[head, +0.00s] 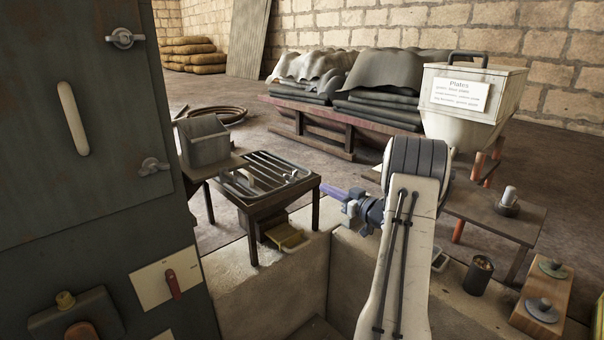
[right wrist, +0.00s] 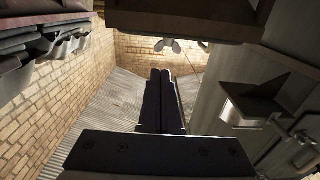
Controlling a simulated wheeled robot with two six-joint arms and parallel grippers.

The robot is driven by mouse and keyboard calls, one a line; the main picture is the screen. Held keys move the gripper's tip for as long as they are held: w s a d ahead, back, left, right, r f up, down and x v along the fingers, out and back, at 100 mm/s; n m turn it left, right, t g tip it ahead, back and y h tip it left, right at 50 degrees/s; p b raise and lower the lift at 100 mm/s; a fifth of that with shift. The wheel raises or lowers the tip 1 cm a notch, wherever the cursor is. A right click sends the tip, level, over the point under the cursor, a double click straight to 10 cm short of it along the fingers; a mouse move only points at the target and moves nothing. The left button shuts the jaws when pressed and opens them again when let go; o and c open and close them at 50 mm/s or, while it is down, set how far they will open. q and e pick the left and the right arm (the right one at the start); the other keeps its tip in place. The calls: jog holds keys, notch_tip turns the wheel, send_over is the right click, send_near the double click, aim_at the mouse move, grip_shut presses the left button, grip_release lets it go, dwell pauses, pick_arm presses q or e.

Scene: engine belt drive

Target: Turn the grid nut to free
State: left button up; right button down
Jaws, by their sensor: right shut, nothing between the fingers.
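A pale metal rack of parallel bars, seemingly the grid (head: 265,174), lies on a small dark table (head: 262,203) in the head view. A wing nut (right wrist: 181,45) shows in the right wrist view, just beyond my fingertips and beside a dark slab; I cannot tell whether it is the grid nut. My right gripper (head: 330,193) points left near the table's right edge. In the right wrist view its two dark fingers (right wrist: 165,75) are together and empty, apart from the wing nut. In the head view no nut on the grid can be made out. My left gripper is not in view.
A grey cabinet (head: 80,130) with wing-shaped latches (head: 125,38) fills the left. A grey box (head: 205,140) stands behind the rack. A white bin labelled Plates (head: 472,100) and a bench (head: 490,208) are at right. A low wall edge (head: 265,270) runs in front of the table.

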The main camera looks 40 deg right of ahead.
aim_at(295, 173)
jog(key=w, duration=0.3)
jog(key=w+p, duration=0.1)
jog(key=w, duration=0.3)
jog(key=w+a, duration=0.1)
jog(key=w, duration=0.3)
jog(key=shift+w, duration=0.25)
